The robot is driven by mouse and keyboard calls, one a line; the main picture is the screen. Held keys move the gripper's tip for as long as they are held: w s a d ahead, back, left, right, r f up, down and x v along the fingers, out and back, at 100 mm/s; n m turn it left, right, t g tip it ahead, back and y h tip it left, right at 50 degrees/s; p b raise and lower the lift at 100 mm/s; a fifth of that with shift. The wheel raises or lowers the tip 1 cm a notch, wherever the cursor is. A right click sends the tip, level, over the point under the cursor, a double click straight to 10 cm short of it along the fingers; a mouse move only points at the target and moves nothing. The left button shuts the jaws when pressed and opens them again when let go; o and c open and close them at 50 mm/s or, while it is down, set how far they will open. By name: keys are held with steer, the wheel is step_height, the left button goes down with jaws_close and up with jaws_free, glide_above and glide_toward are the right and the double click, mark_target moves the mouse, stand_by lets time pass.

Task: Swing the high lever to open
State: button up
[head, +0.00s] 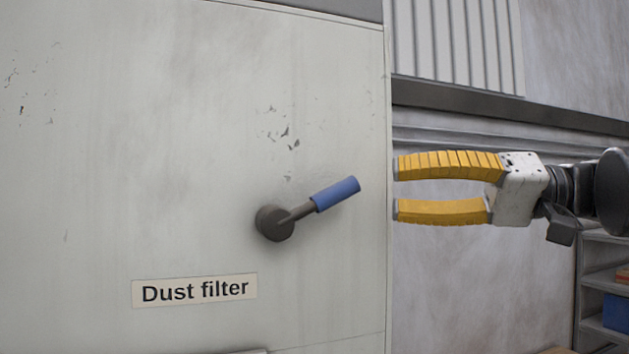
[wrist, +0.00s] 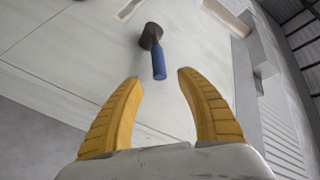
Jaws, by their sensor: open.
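The lever (head: 305,208) has a dark round hub and a blue grip sleeve (head: 336,194). It is mounted on a pale grey cabinet front (head: 100,170), above a label reading "Dust filter" (head: 195,290). In the head view its arm slants up to the right from the hub. My gripper (head: 396,190) has yellow ribbed fingers, is open and empty, and is to the right of the lever, apart from it. In the wrist view the lever's blue grip (wrist: 158,60) is beyond and between the open fingertips (wrist: 158,76), not touched.
The cabinet's right edge (head: 388,180) runs vertically between the lever and my gripper in the head view. A shelf unit (head: 600,250) with a blue bin (head: 616,312) stands at the lower right. No object shows between the fingertips and the lever.

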mark_target(356, 191)
steer(key=p+x, duration=0.2)
steer(key=x, duration=0.6)
steer(key=shift+w+a, duration=0.15)
steer(key=shift+a, duration=0.1)
steer(key=shift+d, duration=0.1)
steer(key=shift+c, duration=0.6)
jaws_close()
